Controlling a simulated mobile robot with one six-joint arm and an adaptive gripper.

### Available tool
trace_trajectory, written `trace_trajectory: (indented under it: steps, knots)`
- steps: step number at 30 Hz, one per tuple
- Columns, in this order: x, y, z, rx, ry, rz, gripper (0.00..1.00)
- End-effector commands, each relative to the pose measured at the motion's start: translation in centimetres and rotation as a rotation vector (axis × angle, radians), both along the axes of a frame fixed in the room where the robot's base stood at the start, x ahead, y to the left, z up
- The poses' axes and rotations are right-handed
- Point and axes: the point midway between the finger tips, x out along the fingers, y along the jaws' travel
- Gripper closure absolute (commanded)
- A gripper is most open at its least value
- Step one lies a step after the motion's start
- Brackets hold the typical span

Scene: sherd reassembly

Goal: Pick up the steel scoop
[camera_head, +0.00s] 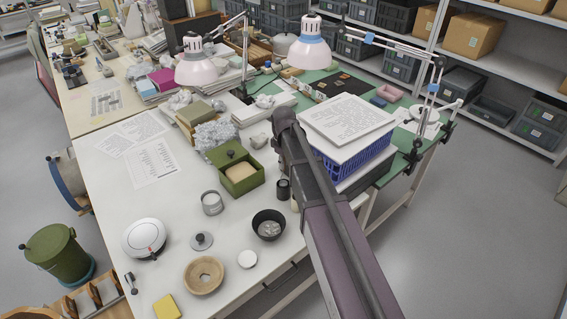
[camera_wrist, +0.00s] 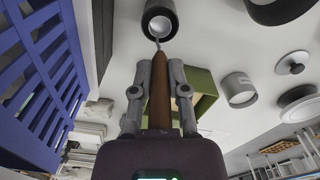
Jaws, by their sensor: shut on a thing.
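My gripper (camera_wrist: 160,76) is shut on the brown handle of the steel scoop (camera_wrist: 159,108) in the wrist view. The handle lies between the two grey fingers. A thin metal neck runs from the handle towards a dark cup (camera_wrist: 160,20), overlapping its rim. The scoop's bowl is not clearly seen, and I cannot tell whether it is inside the cup. In the head view my arm hides the gripper and the scoop; the dark cup (camera_head: 283,190) shows just left of the arm.
An open green box (camera_head: 239,178), a metal tin (camera_head: 212,203) and a black bowl (camera_head: 268,225) stand left of my arm. A blue crate (camera_head: 352,172) with papers on top stands close on the right. Two desk lamps (camera_head: 195,68) rise behind.

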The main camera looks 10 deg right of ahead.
Motion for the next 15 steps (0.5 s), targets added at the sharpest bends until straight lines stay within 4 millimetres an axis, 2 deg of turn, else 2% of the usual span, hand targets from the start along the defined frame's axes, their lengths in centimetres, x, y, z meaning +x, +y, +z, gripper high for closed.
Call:
trace_trajectory:
  steps: [1, 6, 15]
  knots:
    - [0.0, 0.0, 1.1, 0.000, 0.000, 0.000, 1.00]
    - [0.0, 0.0, 2.8, 0.000, 0.000, 0.000, 1.00]
    - [0.0, 0.0, 4.5, 0.000, 0.000, 0.000, 1.00]
